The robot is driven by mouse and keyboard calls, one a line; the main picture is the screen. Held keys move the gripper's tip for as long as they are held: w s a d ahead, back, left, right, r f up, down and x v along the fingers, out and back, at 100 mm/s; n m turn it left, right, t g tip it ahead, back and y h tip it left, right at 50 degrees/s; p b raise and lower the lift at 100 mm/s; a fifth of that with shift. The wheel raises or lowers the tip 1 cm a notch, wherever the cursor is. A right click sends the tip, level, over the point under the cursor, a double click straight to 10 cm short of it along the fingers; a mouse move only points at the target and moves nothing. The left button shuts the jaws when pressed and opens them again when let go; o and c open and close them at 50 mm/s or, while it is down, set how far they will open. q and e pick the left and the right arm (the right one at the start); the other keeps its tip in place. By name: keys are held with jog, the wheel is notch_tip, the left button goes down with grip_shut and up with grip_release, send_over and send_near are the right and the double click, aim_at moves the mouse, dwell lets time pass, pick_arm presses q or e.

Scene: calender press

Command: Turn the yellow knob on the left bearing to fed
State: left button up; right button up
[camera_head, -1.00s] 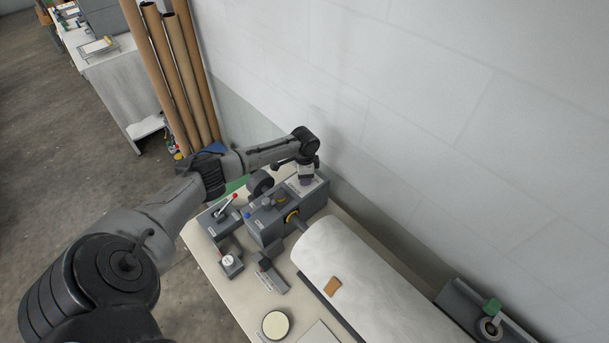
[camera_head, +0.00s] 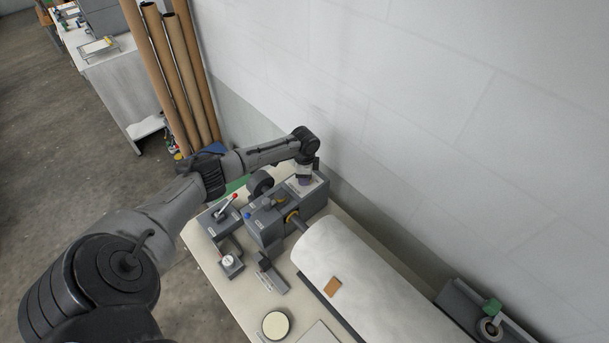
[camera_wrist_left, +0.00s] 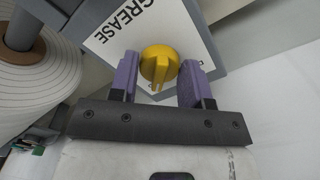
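In the left wrist view the yellow knob (camera_wrist_left: 159,66) sits on a white plate marked GREASE (camera_wrist_left: 120,38). My left gripper (camera_wrist_left: 158,78) has its two purple fingers on either side of the knob, with a gap showing at each side, so it is open around it. In the head view my left gripper (camera_head: 305,178) points down over the back of the grey bearing block (camera_head: 285,215), and the knob is hidden beneath it. The knob's ridge stands close to upright in the wrist picture; the plate's position marks are mostly covered. My right gripper is not in view.
A large white roll (camera_head: 365,275) extends from the bearing toward the lower right. A red-tipped lever (camera_head: 227,207) and a small box with a white knob (camera_head: 229,262) stand at the table's left. A wall rises close behind the bearing. Cardboard tubes (camera_head: 172,75) stand behind the arm.

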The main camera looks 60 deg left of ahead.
pick_arm(q)
jog(key=o, duration=0.4)
jog(key=shift+r, duration=0.1)
notch_tip(320, 180, up, 14)
jog(key=b, duration=0.2)
dwell(0.4)
jog(key=shift+f, duration=0.2)
dwell(0.3)
